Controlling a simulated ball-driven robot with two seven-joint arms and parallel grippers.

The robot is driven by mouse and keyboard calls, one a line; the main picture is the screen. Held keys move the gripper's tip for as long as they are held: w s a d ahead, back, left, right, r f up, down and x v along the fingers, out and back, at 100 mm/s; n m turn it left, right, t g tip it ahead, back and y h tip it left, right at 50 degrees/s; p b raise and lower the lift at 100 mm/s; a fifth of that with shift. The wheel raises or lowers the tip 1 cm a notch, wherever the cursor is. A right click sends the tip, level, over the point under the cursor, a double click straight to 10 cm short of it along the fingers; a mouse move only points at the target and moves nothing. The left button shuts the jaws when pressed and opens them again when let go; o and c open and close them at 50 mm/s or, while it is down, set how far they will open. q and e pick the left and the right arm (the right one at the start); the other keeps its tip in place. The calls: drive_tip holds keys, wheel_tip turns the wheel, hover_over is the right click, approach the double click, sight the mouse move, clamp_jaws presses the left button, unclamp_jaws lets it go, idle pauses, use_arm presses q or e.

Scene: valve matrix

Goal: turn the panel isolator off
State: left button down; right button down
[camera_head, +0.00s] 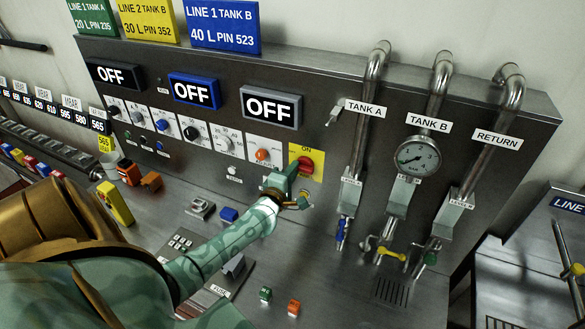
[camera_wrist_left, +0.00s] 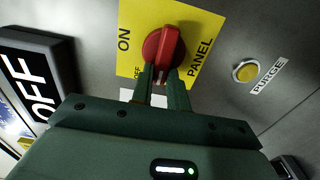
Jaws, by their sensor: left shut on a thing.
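The panel isolator is a red rotary knob (camera_head: 307,163) on a yellow plate (camera_head: 319,163), at the right end of the row of dials in the head view. The plate has ON printed above the knob. In the left wrist view the red knob (camera_wrist_left: 167,42) sits on the yellow plate (camera_wrist_left: 190,18), with ON, OFF and PANEL lettering around it. My left gripper (camera_head: 296,174) reaches the knob, and its fingers (camera_wrist_left: 162,78) are closed on the knob's grip bar. The fingers partly cover the knob's lower part. My right gripper is not in view.
Three OFF displays (camera_head: 270,107) hang above the dials. Pipes with a gauge (camera_head: 418,157) and valves stand to the right. A yellow PURGE button (camera_wrist_left: 246,71) is close beside the plate.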

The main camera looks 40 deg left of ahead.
use_arm(q)
drive_tip(key=shift+f, duration=0.1)
drive_tip(key=c, duration=1.4)
unclamp_jaws()
drive_tip(key=shift+o, duration=0.2)
drive_tip(key=shift+s, duration=0.1)
drive_tip(key=v, duration=1.6)
drive_tip(key=shift+s, duration=0.15)
